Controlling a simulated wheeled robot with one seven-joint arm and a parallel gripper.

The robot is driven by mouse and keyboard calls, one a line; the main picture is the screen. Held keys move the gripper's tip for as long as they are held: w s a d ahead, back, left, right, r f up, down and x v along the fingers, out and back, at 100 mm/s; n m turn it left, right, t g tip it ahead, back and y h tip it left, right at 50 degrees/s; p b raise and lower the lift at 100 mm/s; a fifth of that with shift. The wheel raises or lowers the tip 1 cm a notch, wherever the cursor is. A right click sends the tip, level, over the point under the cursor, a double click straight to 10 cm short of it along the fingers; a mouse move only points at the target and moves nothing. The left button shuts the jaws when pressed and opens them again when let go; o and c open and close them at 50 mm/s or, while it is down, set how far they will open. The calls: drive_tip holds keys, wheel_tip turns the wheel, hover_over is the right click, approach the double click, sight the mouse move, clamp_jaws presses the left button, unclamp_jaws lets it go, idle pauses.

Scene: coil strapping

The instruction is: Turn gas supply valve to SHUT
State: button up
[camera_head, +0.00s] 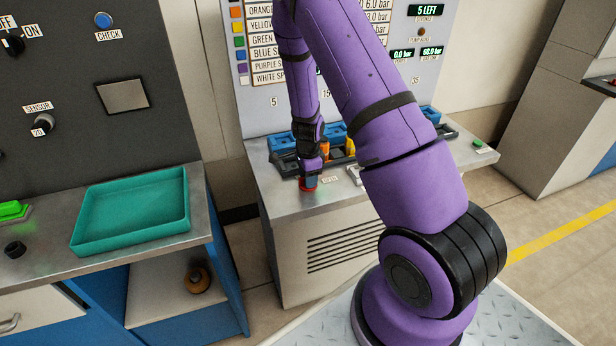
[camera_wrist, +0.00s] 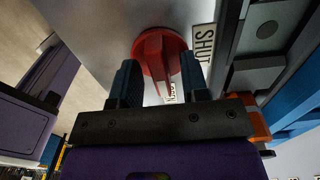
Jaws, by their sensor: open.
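The gas supply valve is a red round knob with a raised bar handle; it shows in the wrist view (camera_wrist: 158,48) and under my gripper in the head view (camera_head: 308,186). A SHUT label (camera_wrist: 204,46) lies to the right of the knob in the wrist view. A second label (camera_wrist: 170,94), partly covered and apparently reading OPEN, lies below the handle. The handle bar runs roughly up and down in that view, toward this second label. My gripper (camera_wrist: 159,77) is open, with one finger on each side of the handle. Contact with the handle cannot be told.
A tray of blue and orange items (camera_head: 338,150) stands close behind the valve on the metal counter (camera_head: 300,205). A panel with a colour list and pressure readouts (camera_head: 402,54) rises behind. A teal tray (camera_head: 130,245) sits on the left bench, apart from my arm.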

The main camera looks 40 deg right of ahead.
drive_tip(key=shift+c, duration=0.4)
clamp_jaws()
drive_tip(key=shift+n, duration=0.3)
drive_tip(key=n, duration=0.3)
drive_tip(key=shift+n, duration=0.3)
drive_tip(key=n, duration=0.4)
drive_tip(key=shift+n, duration=0.3)
drive_tip(key=n, duration=0.4)
drive_tip(key=shift+n, duration=2.5)
